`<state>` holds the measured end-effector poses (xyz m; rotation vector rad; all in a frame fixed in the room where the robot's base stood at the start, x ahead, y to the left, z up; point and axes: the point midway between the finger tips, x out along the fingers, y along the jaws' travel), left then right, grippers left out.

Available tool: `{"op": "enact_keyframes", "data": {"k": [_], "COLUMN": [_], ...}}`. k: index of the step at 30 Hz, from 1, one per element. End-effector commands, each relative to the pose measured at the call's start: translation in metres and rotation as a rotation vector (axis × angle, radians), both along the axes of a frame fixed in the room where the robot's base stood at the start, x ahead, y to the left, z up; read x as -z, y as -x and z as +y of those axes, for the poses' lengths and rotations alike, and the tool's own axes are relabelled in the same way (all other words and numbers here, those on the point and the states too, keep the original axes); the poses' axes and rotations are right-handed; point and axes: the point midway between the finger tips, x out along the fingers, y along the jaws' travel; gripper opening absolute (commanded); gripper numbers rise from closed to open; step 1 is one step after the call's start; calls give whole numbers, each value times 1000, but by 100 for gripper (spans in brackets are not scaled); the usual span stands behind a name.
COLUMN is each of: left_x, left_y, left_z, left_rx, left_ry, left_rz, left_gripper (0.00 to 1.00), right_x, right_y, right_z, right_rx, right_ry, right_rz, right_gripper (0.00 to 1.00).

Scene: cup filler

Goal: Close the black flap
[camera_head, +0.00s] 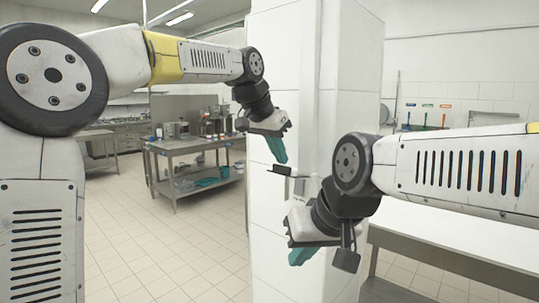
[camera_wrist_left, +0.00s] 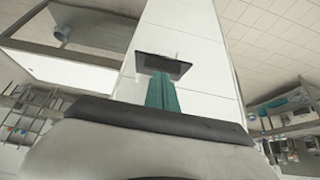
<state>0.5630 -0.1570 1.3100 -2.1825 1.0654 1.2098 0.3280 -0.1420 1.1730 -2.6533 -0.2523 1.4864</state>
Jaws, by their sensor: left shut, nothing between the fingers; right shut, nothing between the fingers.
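The black flap (camera_head: 287,172) is a thin dark plate that sticks out roughly level from the white column. In the left wrist view the flap (camera_wrist_left: 176,66) shows as a dark rectangle just beyond the fingertips. My left gripper (camera_head: 280,158) has teal fingers, shut and empty, pointing down just above the flap. The shut fingers also show in the left wrist view (camera_wrist_left: 162,90), overlapping the flap's near edge; I cannot tell whether they touch it. My right gripper (camera_head: 297,258) is shut and empty, lower down in front of the column.
The white tiled column (camera_head: 279,75) stands directly behind both grippers. A metal table (camera_head: 200,144) with kitchen gear is at the back left. A white worktop (camera_head: 440,252) is at the lower right, under my right arm. The tiled floor at left is clear.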

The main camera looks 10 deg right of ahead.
Motion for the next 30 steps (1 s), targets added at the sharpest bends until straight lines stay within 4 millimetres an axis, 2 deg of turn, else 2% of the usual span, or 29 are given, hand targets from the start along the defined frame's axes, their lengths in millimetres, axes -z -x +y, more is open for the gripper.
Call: {"op": "enact_keyframes", "data": {"k": [20, 30], "left_x": [8, 22], "left_y": [4, 7], "left_z": [5, 11], "left_rx": [-1, -5], "left_ry": [72, 182], "left_rz": [-57, -142], "left_gripper": [0, 0], "right_x": [0, 0], "right_y": [0, 0], "right_z": [0, 0], "right_rx": [0, 0], "right_ry": [0, 0], "right_rz": [0, 0], "right_gripper": [0, 0]}}
